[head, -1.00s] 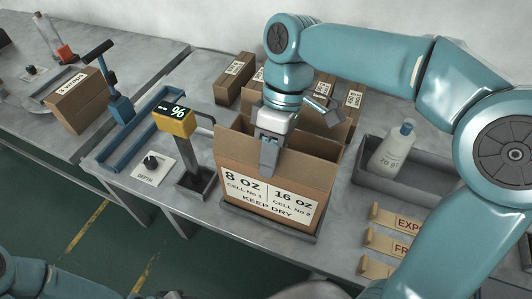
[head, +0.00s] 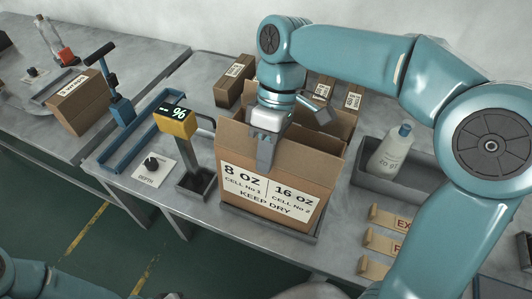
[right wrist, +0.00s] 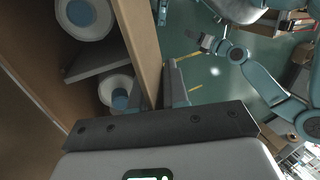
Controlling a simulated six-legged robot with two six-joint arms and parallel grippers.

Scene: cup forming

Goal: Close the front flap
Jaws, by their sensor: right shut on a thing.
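A brown carton (head: 275,199) stands open on a dark tray, with a white label on its front reading 8 oz, 16 oz and keep dry. Cardboard rises above the label at the front. My right gripper (head: 265,158) is shut on this front flap (right wrist: 141,45), one finger on each side of the cardboard. In the right wrist view, two white round items with blue middles (right wrist: 116,92) sit inside the carton with a divider (right wrist: 95,62) between them. My left gripper (right wrist: 206,41) hangs away from the carton; its jaws are too small to read.
A yellow-headed display post (head: 176,122) stands just left of the carton. A grey bin (head: 372,177) with a white bottle (head: 390,152) is at the right, near tan labelled blocks (head: 384,243). Small cartons (head: 234,80) stand behind. A blue frame (head: 128,143) lies at the left.

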